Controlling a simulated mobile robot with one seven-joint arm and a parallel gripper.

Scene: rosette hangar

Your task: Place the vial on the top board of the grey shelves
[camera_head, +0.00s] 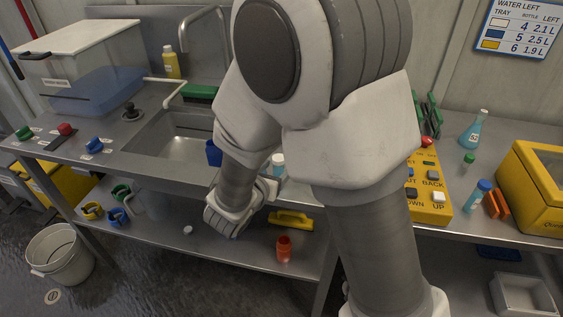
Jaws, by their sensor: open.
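My arm fills the middle of the view. Its end, my gripper (238,212), hangs low in front of the steel bench. Its fingers are hard to make out, and I see nothing held. A clear tube with a blue cap (479,195) stands on the right bench, well to the right of my gripper. A small green-capped container (468,160) stands behind it, and a white-capped bottle (277,163) is partly behind my arm. I cannot tell which is the vial. I make out no separate grey shelves; the bench has a grey lower board (170,222).
A yellow button box (427,190), a flask of blue liquid (474,130), orange pieces (497,203) and a yellow case (535,180) crowd the right bench. A sink (185,140) is at left. An orange bottle (284,250) stands on the lower board. A bucket (60,252) is on the floor.

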